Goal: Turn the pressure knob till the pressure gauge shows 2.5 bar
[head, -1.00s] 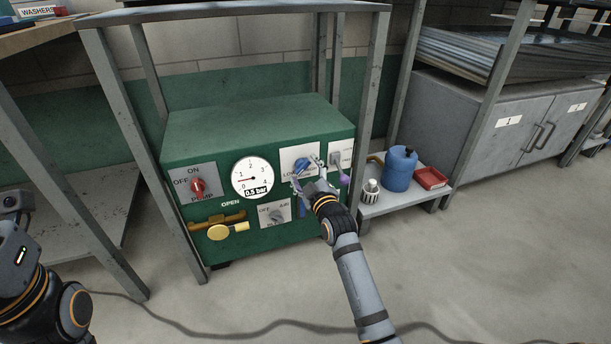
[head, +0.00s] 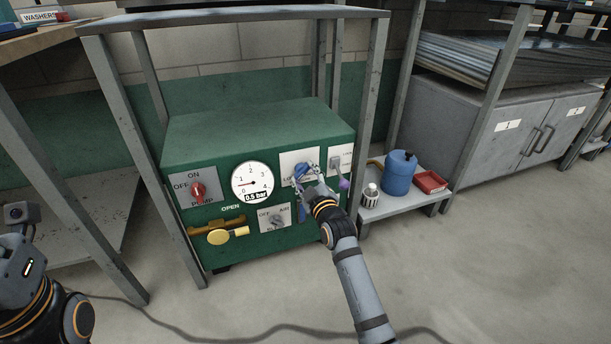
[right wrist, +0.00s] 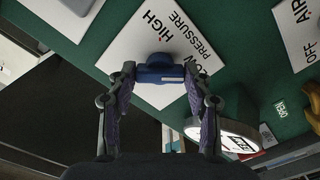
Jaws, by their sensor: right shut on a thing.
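The green pump unit (head: 262,128) has a round white pressure gauge (head: 251,183). Its digital box reads 0.5 bar and its needle points to the low end. The blue pressure knob (head: 301,170) is on a white plate to the right of the gauge. My right gripper (head: 304,177) is at this knob and partly covers it. In the right wrist view the fingers are shut on the two sides of the blue knob (right wrist: 160,70), on the plate lettered HIGH, LOW and PRESSURE. The gauge's edge (right wrist: 225,132) shows there too. My left gripper's fingers are not in view.
A red pump switch (head: 198,190), a yellow lever (head: 222,235) and an air switch (head: 276,218) share the panel. Grey frame posts (head: 368,125) flank the unit. A blue can (head: 399,170) stands on a low shelf.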

